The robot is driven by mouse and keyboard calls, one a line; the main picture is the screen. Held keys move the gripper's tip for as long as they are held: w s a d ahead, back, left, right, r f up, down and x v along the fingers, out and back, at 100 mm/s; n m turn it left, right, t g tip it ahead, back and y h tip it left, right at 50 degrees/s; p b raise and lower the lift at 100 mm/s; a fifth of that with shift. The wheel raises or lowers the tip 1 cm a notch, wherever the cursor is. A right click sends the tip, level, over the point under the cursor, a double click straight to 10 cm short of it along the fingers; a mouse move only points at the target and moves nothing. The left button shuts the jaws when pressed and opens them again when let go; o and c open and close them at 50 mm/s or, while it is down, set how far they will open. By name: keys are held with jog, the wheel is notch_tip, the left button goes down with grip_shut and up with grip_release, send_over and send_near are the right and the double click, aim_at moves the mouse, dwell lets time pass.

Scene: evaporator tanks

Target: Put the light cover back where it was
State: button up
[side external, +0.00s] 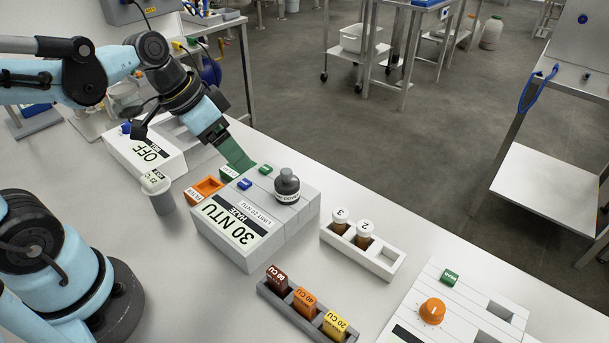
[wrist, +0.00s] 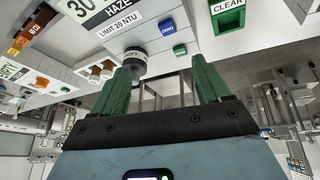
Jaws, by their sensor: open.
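The light cover (side external: 287,186) is a dark grey knobbed cap with a white label. It sits upright on the top right of the grey haze meter (side external: 240,232), whose display reads 30 NTU. The light cover also shows in the wrist view (wrist: 134,60), partly behind a finger. Whether it is fully seated cannot be told. My gripper (side external: 240,160) has green fingers and is above the meter's back side, to the left of the cover and apart from it. In the wrist view my gripper (wrist: 166,78) is open, with nothing between its fingers.
A white rack (side external: 385,262) with two brown vials is to the right. A dark rack (side external: 275,298) of coloured blocks is in front. A white device (side external: 470,310) stands front right.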

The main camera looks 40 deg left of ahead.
jog(key=shift+s+a+r+n+t+y, duration=0.1)
jog(key=shift+s+a+n+t+y, duration=0.1)
jog(key=shift+s+n+t+y, duration=0.25)
jog(key=shift+s+a+n+t+y, duration=0.15)
jog(key=shift+n+t+y, duration=0.2)
jog(key=shift+n, duration=0.3)
jog(key=shift+s+a+r+n+t+y, duration=0.1)
jog(key=shift+a+r+n+t+y, duration=0.15)
jog(key=shift+n+t+y, duration=0.25)
jog(key=m+g, duration=0.7)
send_near(285, 177)
jog(key=shift+w+a+f, duration=0.2)
jog(key=shift+w+a, duration=0.1)
jog(key=shift+a, duration=0.2)
jog(key=shift+w+f, duration=0.1)
jog(key=shift+f, duration=5.95)
